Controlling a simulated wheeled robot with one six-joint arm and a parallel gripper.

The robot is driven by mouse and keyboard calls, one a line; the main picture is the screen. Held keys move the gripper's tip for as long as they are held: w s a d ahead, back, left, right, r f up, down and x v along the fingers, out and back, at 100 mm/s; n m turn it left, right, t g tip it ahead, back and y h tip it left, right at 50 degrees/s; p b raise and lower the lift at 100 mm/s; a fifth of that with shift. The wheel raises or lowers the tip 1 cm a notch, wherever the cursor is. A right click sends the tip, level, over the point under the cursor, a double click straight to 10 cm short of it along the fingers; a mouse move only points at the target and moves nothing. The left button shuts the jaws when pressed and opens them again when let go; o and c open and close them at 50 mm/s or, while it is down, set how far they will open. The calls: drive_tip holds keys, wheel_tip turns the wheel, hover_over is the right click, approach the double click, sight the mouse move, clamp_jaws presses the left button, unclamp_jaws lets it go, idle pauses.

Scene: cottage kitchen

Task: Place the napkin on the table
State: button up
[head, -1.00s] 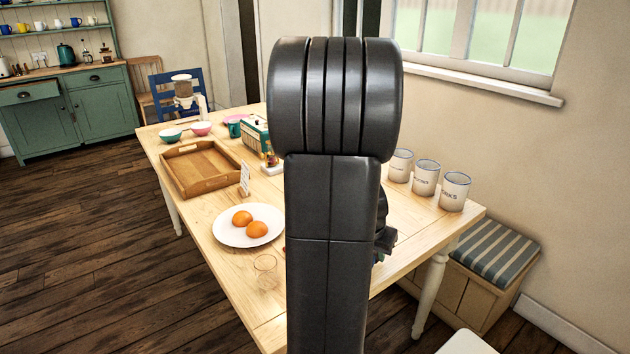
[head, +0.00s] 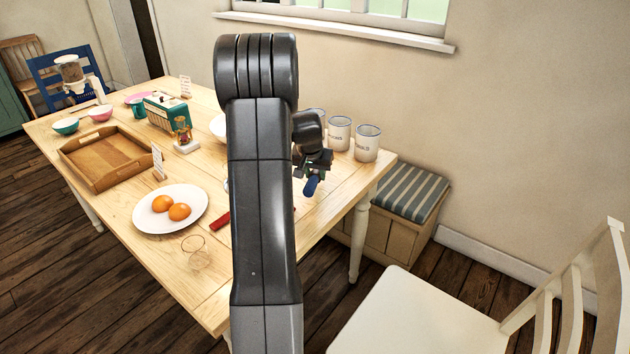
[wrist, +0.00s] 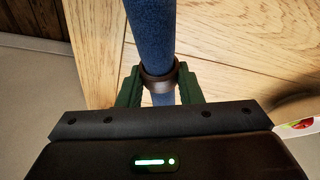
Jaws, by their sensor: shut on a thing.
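A rolled blue napkin (wrist: 152,30) with a dark brown ring around it is between the jaws of my gripper (wrist: 160,88) in the wrist view. The jaws are shut on it at the ring. In the head view my gripper (head: 314,172) is over the right part of the wooden table (head: 333,200), and the blue end of the napkin (head: 311,187) sticks out below it. I cannot tell whether the napkin touches the tabletop. My arm hides part of the table's middle.
A white plate with two oranges (head: 170,211), a clear glass (head: 195,250) and a red object (head: 221,218) are left of my arm. A wooden tray (head: 107,156) lies farther left. White canisters (head: 367,143) stand behind my gripper. A white chair (head: 410,310) is at the right.

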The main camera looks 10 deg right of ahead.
sight(314, 176)
drive_tip(key=shift+f, duration=1.75)
drive_tip(key=shift+f, duration=0.2)
drive_tip(key=o, duration=1)
drive_tip(key=shift+c, duration=0.2)
drive_tip(key=shift+r, duration=0.15)
drive_tip(key=shift+r, duration=0.3)
drive_tip(key=v, duration=1.1)
drive_tip(key=shift+s+a+r, duration=0.1)
drive_tip(key=shift+s+r, duration=0.05)
drive_tip(key=shift+r, duration=0.05)
